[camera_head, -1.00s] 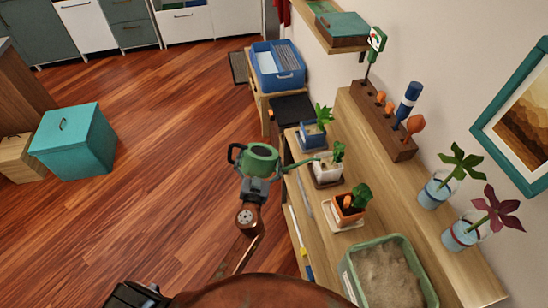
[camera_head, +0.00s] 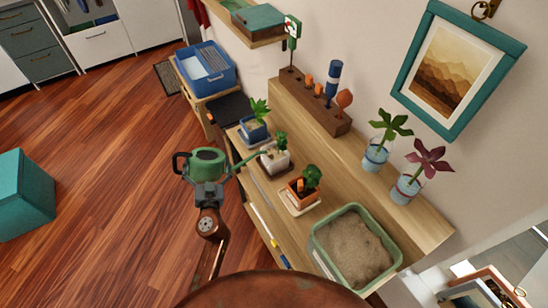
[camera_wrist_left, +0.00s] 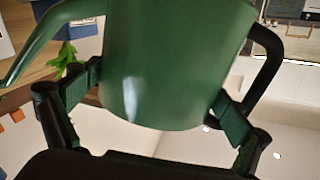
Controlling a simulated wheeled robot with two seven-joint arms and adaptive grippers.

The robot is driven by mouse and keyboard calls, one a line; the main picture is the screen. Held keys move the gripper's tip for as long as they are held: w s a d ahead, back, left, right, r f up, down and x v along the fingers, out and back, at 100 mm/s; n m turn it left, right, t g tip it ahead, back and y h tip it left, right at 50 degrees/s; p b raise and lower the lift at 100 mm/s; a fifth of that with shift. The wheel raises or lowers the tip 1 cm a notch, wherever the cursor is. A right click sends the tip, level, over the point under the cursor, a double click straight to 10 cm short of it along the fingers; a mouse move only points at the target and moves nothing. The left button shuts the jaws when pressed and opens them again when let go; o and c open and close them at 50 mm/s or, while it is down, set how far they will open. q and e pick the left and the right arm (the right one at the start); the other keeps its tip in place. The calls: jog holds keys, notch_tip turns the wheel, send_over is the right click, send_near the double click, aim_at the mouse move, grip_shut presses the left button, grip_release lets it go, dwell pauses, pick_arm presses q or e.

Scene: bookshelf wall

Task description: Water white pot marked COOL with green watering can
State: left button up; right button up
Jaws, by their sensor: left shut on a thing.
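The green watering can (camera_head: 207,162) is held in my left gripper (camera_head: 208,183), off the left edge of the wooden shelf. Its black handle points left and its thin spout reaches right, with the tip near the plant in the white pot (camera_head: 275,160). I cannot tell whether the tip touches it, and no water is visible. Any marking on the pot is too small to read. In the left wrist view the can's green body (camera_wrist_left: 170,65) fills the space between the finger pads of my left gripper (camera_wrist_left: 155,108). My right gripper is not in view.
A blue pot (camera_head: 254,132) stands behind the white pot, and an orange pot (camera_head: 301,194) in front. A sand-filled green tray (camera_head: 322,252) is nearer me. Glass vases (camera_head: 374,158) and a wooden tool block (camera_head: 312,115) stand by the wall. Floor left of the shelf is open.

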pick_arm(q)
jog(key=shift+r, duration=0.25)
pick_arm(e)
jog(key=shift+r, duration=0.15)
pick_arm(q)
jog(key=shift+d+r+m+p, duration=0.1)
jog(key=shift+r+m+p, duration=0.3)
jog(key=shift+r+p, duration=0.4)
jog(key=shift+f, duration=0.15)
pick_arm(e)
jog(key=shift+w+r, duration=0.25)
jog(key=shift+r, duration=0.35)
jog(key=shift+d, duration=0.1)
pick_arm(q)
jog(key=shift+r+m, duration=0.3)
jog(key=shift+r, duration=0.2)
dwell(1.9)
dwell(0.4)
notch_tip(320, 180, down, 4)
jog(key=n+b, duration=0.2)
jog(key=b, duration=0.4)
jog(key=shift+f+n+b, duration=0.2)
jog(key=shift+n+b, duration=0.1)
jog(key=shift+n, duration=0.3)
jog(key=shift+r, duration=0.1)
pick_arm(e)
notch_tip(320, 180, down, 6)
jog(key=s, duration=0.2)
